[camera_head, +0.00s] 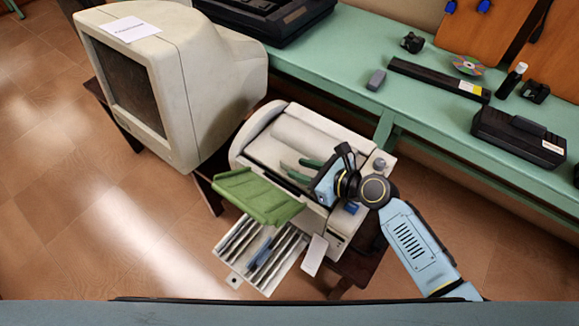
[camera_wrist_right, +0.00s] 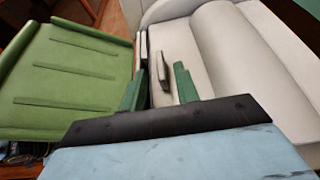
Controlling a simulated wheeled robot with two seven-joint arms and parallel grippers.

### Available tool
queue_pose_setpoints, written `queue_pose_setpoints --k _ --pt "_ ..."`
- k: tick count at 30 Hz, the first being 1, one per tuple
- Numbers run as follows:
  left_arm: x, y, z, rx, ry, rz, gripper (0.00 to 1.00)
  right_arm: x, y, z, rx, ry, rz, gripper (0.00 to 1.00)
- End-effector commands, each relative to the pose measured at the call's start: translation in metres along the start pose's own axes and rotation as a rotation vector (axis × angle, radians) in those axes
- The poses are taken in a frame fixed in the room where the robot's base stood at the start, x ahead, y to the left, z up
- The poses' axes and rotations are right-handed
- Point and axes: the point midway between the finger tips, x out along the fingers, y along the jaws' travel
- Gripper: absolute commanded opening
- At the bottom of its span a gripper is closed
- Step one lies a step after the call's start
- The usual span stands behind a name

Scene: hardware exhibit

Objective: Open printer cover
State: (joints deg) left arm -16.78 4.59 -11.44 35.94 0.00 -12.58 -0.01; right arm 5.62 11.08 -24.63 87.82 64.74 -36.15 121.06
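The printer (camera_head: 310,135) is an off-white machine on a low dark stand, with a pale rounded top cover that looks closed. The cover also shows in the right wrist view (camera_wrist_right: 225,60). My right gripper (camera_head: 296,170) reaches over the printer's front edge from the right. Its two green fingers are apart in the right wrist view (camera_wrist_right: 160,75). A small grey upright piece (camera_wrist_right: 162,70) of the printer shows between or just beyond the fingers; I cannot tell whether they touch it. A green tray (camera_head: 258,195) sticks out of the printer's front. My left gripper is not in view.
A ribbed pale tray (camera_head: 240,245) with small items lies below the green tray. A large old monitor (camera_head: 165,75) stands left of the printer. A green bench (camera_head: 335,75) with several devices runs behind. Floor (camera_head: 90,230) is open at the lower left.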

Motion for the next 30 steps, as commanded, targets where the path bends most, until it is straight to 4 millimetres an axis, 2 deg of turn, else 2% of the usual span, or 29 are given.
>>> queue_pose_setpoints --k 3,9,20,27,30 --pt "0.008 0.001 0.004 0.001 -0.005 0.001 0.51 0.023 0.0 -0.001 0.0 -0.002 0.0 0.31" --pt "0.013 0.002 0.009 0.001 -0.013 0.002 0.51 0.043 -0.001 -0.001 0.0 -0.001 -0.001 0.31" --pt "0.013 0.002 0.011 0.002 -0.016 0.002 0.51 0.046 0.0 0.0 0.0 0.0 -0.001 0.31" --pt "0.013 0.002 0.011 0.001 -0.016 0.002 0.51 0.046 0.0 0.0 0.0 0.0 -0.001 0.0" --pt "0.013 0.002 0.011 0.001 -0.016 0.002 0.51 0.046 0.0 0.0 0.0 0.0 -0.001 0.0"
